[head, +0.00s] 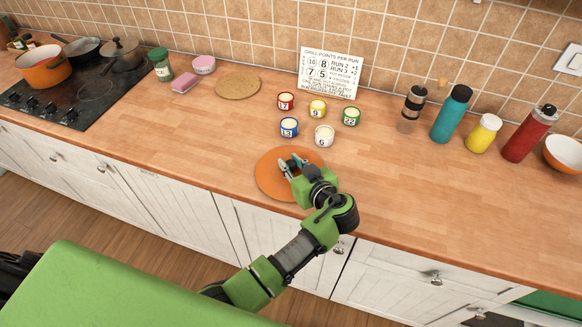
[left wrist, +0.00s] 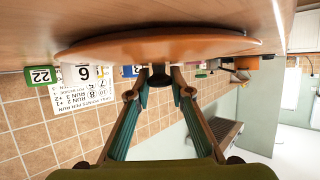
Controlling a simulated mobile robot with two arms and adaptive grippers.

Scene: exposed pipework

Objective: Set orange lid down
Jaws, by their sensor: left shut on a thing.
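The orange lid (head: 268,181) is a flat round disc near the counter's front edge, just in front of the small numbered cups. My left gripper (head: 291,164) is over its middle. In the left wrist view, which is upside down, the lid (left wrist: 205,46) shows edge-on close against the wooden counter. There my left gripper's fingers (left wrist: 160,73) close on the dark knob (left wrist: 158,77) at the lid's centre. I cannot tell whether the lid's underside touches the counter. My right gripper is not in view.
Several numbered cups stand just behind the lid; the white one (head: 324,136) is nearest. A sign (head: 330,74) leans at the wall. A shaker (head: 411,109), bottles (head: 451,114) and a bowl (head: 564,154) stand at right. A hob (head: 70,95) with pots is at left. Counter either side of the lid is clear.

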